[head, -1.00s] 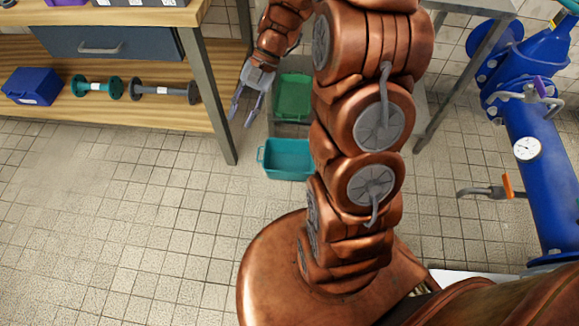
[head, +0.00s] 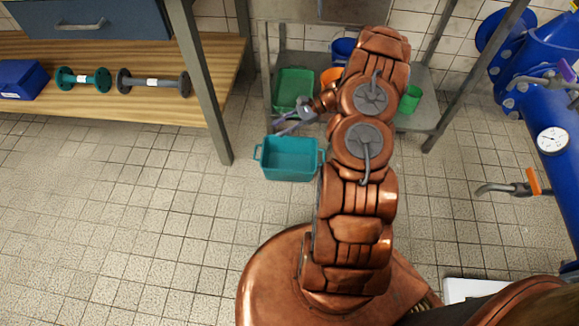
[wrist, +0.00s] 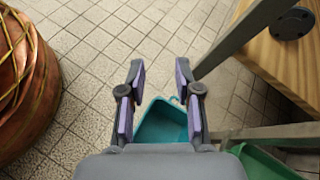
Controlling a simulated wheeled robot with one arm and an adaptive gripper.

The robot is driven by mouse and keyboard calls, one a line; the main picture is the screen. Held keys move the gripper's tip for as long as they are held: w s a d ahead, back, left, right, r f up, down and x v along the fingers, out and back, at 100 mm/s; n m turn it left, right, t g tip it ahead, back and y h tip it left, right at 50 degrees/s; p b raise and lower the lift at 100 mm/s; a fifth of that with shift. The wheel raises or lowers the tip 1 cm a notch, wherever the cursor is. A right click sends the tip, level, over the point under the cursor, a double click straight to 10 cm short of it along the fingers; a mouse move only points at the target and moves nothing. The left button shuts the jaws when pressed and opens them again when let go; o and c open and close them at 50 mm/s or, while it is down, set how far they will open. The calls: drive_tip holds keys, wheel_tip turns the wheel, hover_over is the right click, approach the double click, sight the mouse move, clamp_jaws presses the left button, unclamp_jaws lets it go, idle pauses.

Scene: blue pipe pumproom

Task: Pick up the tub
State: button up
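The teal tub (head: 291,160) stands on the tiled floor in the head view, in front of the metal shelf unit. It is open-topped, with a handle at each end, and looks empty. My gripper (head: 290,122) is above and behind the tub's far rim in that view, apart from it. In the wrist view my gripper (wrist: 160,98) has its two fingers spread with nothing between them. The tub (wrist: 163,124) shows beyond and between the fingers, partly hidden by the gripper body.
A green crate (head: 294,88) sits on the low shelf behind the tub, with a green cup (head: 410,98) to the right. A wooden workbench (head: 150,108) with a metal leg (head: 205,90) stands left. Blue pipework (head: 545,110) is right. The floor at left is clear.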

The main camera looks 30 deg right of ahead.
drive_tip(key=s+d+f+m+t+b, duration=0.1)
drive_tip(key=s+d+f+m+b, duration=0.1)
drive_tip(key=f, duration=0.7)
drive_tip(key=s+d+f+m+t+h+b, duration=0.1)
drive_tip(key=s+d+f+m+t+b, duration=0.1)
drive_tip(key=d+f, duration=0.3)
drive_tip(key=s+d+f+m+t+b, duration=0.2)
drive_tip(key=d+f+m+b, duration=0.1)
drive_tip(key=f, duration=1)
drive_tip(key=shift+s+d+f+h+b, duration=0.25)
drive_tip(key=shift+s+d+h+b, duration=0.15)
drive_tip(key=shift+d+b, duration=0.05)
drive_tip(key=shift+w+a+f, duration=0.1)
drive_tip(key=shift+f, duration=0.05)
drive_tip(key=shift+b+x, duration=0.6)
drive_tip(key=shift+x, duration=0.8)
drive_tip(key=shift+b+x, duration=0.85)
drive_tip(key=shift+x, duration=1.35)
drive_tip(key=shift+a, duration=0.1)
clamp_jaws()
